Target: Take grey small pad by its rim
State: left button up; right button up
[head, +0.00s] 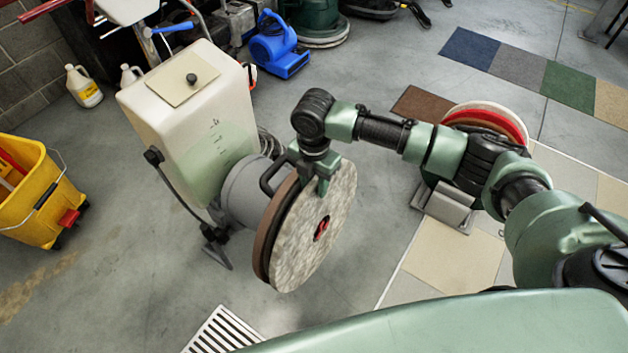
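The grey pad (313,235) is a mottled disc standing nearly upright on the round head of a tipped floor buffer, with a red centre (321,228). A brown disc edge (262,245) shows behind it. My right gripper (322,184) is at the pad's upper rim. One finger lies in front of the pad's face; the other is mostly hidden behind the rim, so I cannot tell whether they are closed on it. My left gripper is not in view.
The buffer's cream tank (190,115) stands behind the pad. A stack of red, white and brown pads (490,122) is at right, partly behind my arm. A yellow mop bucket (35,195) is at left, a blue blower (278,45) at the back. A floor drain (222,332) lies in front.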

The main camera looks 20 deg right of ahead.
grip_shut()
jog(key=s+d+r+p, duration=0.1)
jog(key=s+d+p, duration=0.3)
jog(key=s+p, duration=0.2)
jog(key=shift+d+p, duration=0.3)
jog(key=shift+p, duration=0.2)
dwell(0.4)
